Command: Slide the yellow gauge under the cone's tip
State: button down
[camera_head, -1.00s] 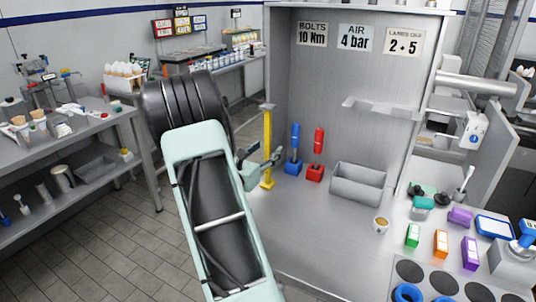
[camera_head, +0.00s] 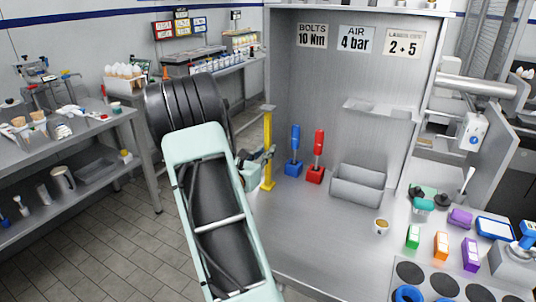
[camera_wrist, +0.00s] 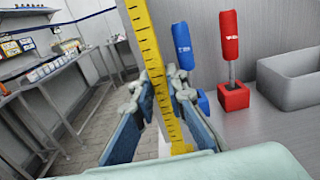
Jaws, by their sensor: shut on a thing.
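The yellow gauge (camera_head: 268,138) is a tall, upright strip with a foot at the bottom and a small grey piece on top. It stands at the left edge of the steel bench. The wrist view shows dark tick marks along the gauge (camera_wrist: 145,40). My gripper (camera_head: 264,156) is shut on the gauge's lower half, with one finger on either side; the wrist view also shows the gripper (camera_wrist: 163,100) around it. The gauge's foot appears to rest on the bench. I cannot clearly make out the cone or its tip.
A blue-handled tool (camera_head: 294,140) and a red-handled tool (camera_head: 318,145) stand in blocks just right of the gauge. A grey bin (camera_head: 357,187) is further right. A small ledge (camera_head: 378,106) juts from the back panel. The bench front (camera_head: 310,230) is clear.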

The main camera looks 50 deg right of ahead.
jog(key=shift+r, duration=0.2)
jog(key=shift+r+p, duration=0.55)
jog(key=shift+r, duration=0.35)
jog(key=v, duration=1)
dwell(0.5)
jog(key=shift+w, duration=0.1)
dwell(0.4)
